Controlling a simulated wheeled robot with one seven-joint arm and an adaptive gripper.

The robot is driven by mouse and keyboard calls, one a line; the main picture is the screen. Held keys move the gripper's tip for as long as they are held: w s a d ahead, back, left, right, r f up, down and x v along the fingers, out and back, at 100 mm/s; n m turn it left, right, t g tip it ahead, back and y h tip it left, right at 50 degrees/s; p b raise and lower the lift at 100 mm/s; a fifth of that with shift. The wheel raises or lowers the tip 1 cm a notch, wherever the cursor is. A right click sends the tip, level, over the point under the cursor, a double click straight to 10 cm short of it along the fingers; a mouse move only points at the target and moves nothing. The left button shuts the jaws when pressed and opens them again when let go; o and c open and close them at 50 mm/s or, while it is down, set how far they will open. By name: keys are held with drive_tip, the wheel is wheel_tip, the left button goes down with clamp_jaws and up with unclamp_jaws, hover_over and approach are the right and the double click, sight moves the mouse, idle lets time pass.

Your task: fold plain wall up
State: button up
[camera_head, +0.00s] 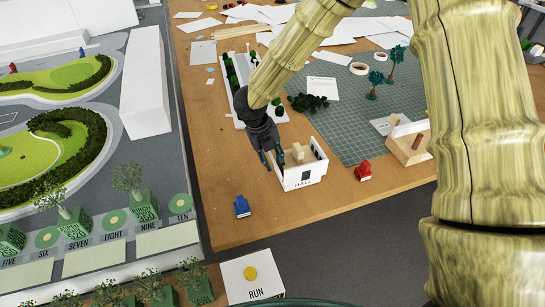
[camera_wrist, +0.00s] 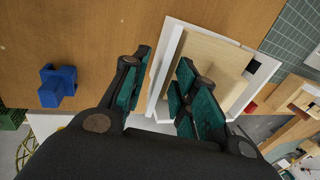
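The white-walled model marked HALL (camera_head: 301,178) stands on the wooden table, open at the top, with a tan floor (camera_wrist: 218,62) inside. Its front wall bears the lettering and a dark opening. In the wrist view a plain white wall strip (camera_wrist: 174,58) runs along the model's left side. My gripper (camera_head: 272,157) is at the model's left end, pointing down. In the wrist view my gripper (camera_wrist: 165,60) has its fingers apart, one outside the strip and one over the model's inside. I cannot tell whether either finger touches the wall.
A blue piece (camera_head: 242,206) stands on bare table left of the model; a red piece (camera_head: 363,171) stands to its right. A wooden open box (camera_head: 409,146) stands farther right. A green cutting mat (camera_head: 345,125) lies behind. The table's front edge is close.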

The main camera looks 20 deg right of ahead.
clamp_jaws()
drive_tip(key=shift+d+r, duration=0.1)
drive_tip(key=shift+d+r+y+p, duration=0.1)
drive_tip(key=shift+d+y+p, duration=0.45)
drive_tip(key=shift+y+p, duration=0.65)
drive_tip(key=shift+w+d+y+p, duration=0.1)
drive_tip(key=shift+d+y+p, duration=0.2)
drive_tip(key=shift+p, duration=0.35)
drive_tip(key=shift+o, duration=0.4)
unclamp_jaws()
